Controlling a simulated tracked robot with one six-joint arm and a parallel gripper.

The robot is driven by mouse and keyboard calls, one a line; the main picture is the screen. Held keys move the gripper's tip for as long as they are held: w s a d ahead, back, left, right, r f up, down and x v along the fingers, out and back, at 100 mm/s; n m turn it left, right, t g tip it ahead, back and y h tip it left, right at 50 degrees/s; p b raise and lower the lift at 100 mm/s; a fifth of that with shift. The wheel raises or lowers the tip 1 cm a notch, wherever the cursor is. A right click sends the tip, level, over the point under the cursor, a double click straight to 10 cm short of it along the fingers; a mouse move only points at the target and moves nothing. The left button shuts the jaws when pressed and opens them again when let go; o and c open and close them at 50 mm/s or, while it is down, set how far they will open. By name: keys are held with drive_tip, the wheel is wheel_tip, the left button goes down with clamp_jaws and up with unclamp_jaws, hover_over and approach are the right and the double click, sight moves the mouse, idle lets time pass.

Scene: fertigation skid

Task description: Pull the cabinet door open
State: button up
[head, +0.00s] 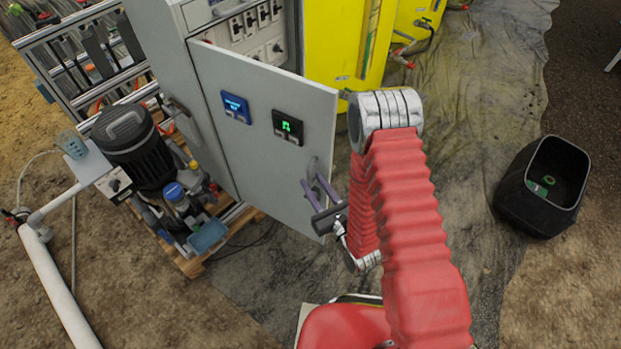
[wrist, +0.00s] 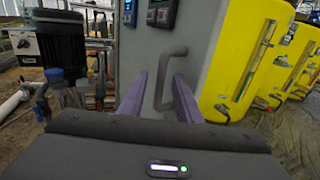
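The grey cabinet door (head: 250,130) stands partly open, swung out from the cabinet (head: 205,12), with switches visible behind its top edge. Its face carries a blue-lit display and a green-lit display. The door handle (wrist: 160,82) is a grey loop near the free edge; it shows in the head view (head: 311,168), partly hidden by my gripper. My gripper (head: 318,188) is in front of the handle, its purple fingers pointing at the door. In the wrist view the fingers (wrist: 158,97) are spread, with the handle's upright bar between them and gaps beside it. I cannot tell whether they touch the handle.
A black pump motor (head: 132,145) with pipes stands left of the door. Yellow tanks (head: 340,45) stand behind it. A black bin (head: 535,200) is on the right. Dark sheeting (head: 470,110) covers the floor between tanks and bin, mostly clear.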

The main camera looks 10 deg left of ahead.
drive_tip(key=shift+v, duration=2.3)
drive_tip(key=shift+c, duration=0.2)
